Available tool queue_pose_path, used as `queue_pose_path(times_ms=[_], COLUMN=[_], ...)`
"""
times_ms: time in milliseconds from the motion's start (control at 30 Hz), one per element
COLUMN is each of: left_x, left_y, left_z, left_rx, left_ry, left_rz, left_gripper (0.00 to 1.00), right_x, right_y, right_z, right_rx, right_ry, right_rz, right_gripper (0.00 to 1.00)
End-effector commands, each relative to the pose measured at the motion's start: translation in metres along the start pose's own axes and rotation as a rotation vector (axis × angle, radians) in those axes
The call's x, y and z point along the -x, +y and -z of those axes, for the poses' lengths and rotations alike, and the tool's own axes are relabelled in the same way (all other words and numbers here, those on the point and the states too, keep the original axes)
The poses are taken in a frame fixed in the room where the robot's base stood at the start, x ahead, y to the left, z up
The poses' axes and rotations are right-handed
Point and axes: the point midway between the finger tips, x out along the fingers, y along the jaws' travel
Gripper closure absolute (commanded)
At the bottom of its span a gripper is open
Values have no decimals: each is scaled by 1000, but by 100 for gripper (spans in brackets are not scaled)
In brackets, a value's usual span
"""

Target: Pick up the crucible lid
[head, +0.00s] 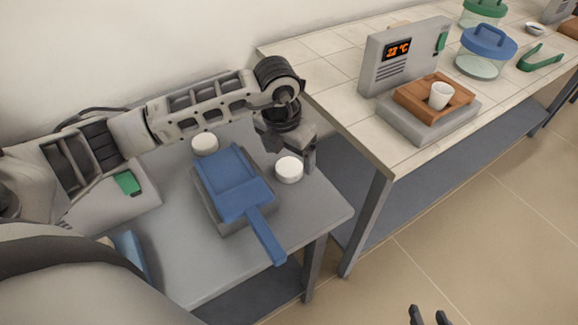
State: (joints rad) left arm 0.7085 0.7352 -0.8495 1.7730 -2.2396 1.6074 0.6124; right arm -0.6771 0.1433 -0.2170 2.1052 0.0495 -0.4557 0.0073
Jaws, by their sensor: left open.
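A short white round piece (289,171) stands near the right end of the grey table. A similar white round piece (205,144) stands further left, behind the blue scoop. I cannot tell for sure which is the crucible lid. My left gripper (290,154) is open, pointing down, just behind and above the right-hand white piece, with a finger to either side. I cannot tell whether it touches. The white crucible (440,96) stands upright on the brown block at the right. My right gripper (429,317) shows only its two dark fingertips, apart and empty, at the bottom edge.
A blue scoop (233,184) with a long handle lies on a grey holder beside the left gripper. The grey table (190,265) ends close to the right. The tiled bench (340,105) carries a grey unit (402,55) with an orange display and blue-lidded glassware (484,50).

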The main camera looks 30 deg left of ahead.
Motion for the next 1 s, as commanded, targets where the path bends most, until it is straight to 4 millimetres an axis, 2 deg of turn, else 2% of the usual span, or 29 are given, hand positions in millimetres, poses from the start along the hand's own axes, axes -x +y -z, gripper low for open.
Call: queue_pose_path(times_ms=[300, 567, 600, 767, 1000], left_x=[-43, -47, -47, -47, -47], left_y=[6, 6, 6, 6, 6], left_z=[-2, -2, -2, -2, -2], left_rx=[1, 1, 1, 1, 1], left_ry=[3, 1, 1, 1, 0], left_rz=[0, -1, -1, -1, -1], left_gripper=[16, 16, 19, 63, 64], right_x=[2, 1, 1, 1, 1], right_y=[0, 0, 0, 0, 1], right_z=[5, 4, 4, 4, 3], right_rx=[7, 7, 8, 8, 9], right_ry=[3, 1, 1, 1, 0], right_rz=[-3, -3, -3, -3, -3], right_gripper=[64, 64, 64, 64, 64])
